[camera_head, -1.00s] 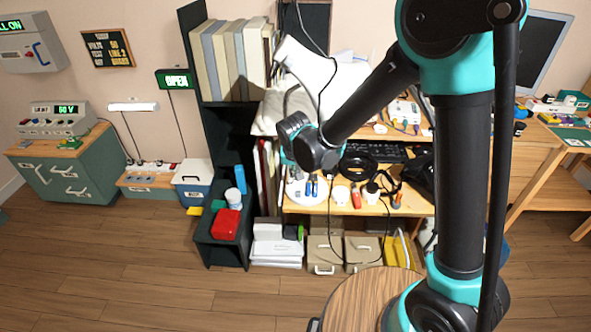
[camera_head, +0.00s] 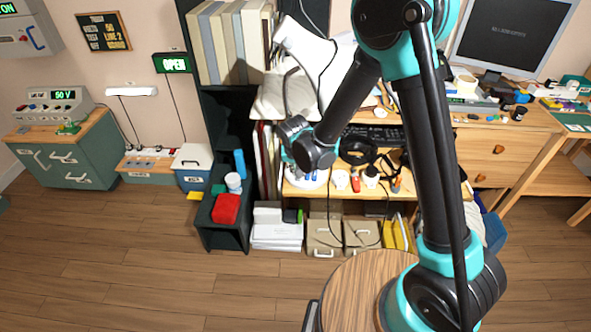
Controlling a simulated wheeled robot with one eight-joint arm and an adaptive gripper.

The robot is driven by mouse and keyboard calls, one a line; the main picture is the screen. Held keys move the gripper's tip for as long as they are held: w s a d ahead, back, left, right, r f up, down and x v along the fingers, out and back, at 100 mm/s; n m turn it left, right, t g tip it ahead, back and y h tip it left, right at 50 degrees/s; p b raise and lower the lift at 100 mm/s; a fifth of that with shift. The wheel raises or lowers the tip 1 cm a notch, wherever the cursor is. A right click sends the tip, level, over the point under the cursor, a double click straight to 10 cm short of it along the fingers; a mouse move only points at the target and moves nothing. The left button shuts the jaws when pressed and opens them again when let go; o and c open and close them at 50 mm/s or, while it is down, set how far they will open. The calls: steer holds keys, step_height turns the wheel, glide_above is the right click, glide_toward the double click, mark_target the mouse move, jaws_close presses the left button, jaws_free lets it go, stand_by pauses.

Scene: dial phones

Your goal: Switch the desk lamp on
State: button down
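A white lamp-like shape with a broad pale shade (camera_head: 306,50) stands at the back of the cluttered desk, left of my upper arm. A thin dark curved stem (camera_head: 287,88) shows below it. I cannot tell whether it is lit, and no switch can be made out. My gripper (camera_head: 290,152) is in front of the desk's left end, below the shade. My wrist hides much of it, so its fingers and any contact are unclear.
A dark shelf unit with a red box (camera_head: 226,208) stands to the left. A monitor (camera_head: 510,38) stands at right. The floor (camera_head: 150,245) at front left is clear.

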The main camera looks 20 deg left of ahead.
steer(key=shift+w+f+g, duration=0.3)
steer(key=shift+f+g, duration=0.05)
steer(key=shift+g, duration=0.05)
steer(key=shift+s, duration=0.25)
steer(key=shift+s+d+r, duration=0.15)
steer(key=shift+s, duration=0.55)
steer(key=shift+r, duration=0.1)
steer(key=shift+r, duration=0.25)
steer(key=a+v, duration=0.1)
steer(key=v, duration=1.2)
steer(key=shift+s+d, duration=0.3)
steer(key=shift+d, duration=0.2)
